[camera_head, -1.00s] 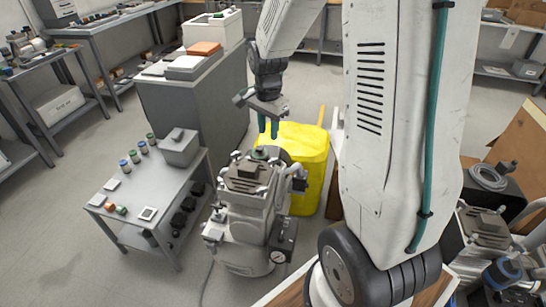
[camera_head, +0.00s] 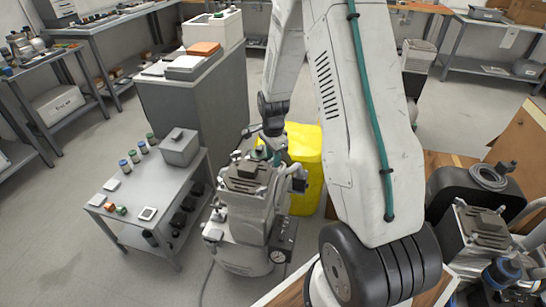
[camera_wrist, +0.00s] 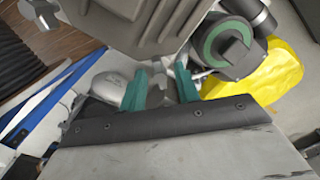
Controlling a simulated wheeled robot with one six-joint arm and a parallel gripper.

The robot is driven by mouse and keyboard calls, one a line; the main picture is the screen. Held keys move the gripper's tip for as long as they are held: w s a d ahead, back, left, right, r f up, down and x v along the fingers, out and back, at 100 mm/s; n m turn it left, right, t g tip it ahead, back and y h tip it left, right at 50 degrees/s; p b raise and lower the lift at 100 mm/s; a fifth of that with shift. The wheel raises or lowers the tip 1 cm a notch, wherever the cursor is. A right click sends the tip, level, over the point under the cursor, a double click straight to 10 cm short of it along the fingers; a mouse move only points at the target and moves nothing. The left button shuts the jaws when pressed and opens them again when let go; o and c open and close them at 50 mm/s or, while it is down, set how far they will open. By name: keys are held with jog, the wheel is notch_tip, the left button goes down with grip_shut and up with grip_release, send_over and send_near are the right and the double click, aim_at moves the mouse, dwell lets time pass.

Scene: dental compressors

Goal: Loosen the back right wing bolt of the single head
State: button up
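In the wrist view the grey ribbed head (camera_wrist: 130,22) fills the top. My gripper (camera_head: 273,153) is at the back right of the head, pointing down. In the wrist view its two teal fingers (camera_wrist: 160,88) are apart, with a small grey metal piece, apparently the wing bolt (camera_wrist: 157,70), in the gap. I cannot tell whether the fingers touch it. Another winged bolt (camera_wrist: 40,13) shows at the upper left. A round cap with a green ring (camera_wrist: 228,46) is right of the fingers.
The small table (camera_head: 165,205) with jars and a grey box is on the left, a grey cabinet (camera_head: 195,105) behind. Another compressor (camera_head: 480,235) is at the far right. Floor at the lower left is clear.

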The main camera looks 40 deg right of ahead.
grip_shut()
jog(key=shift+n, duration=0.4)
jog(key=n, duration=0.3)
jog(key=shift+n, duration=0.4)
jog(key=n, duration=1.3)
jog(key=shift+n, duration=0.3)
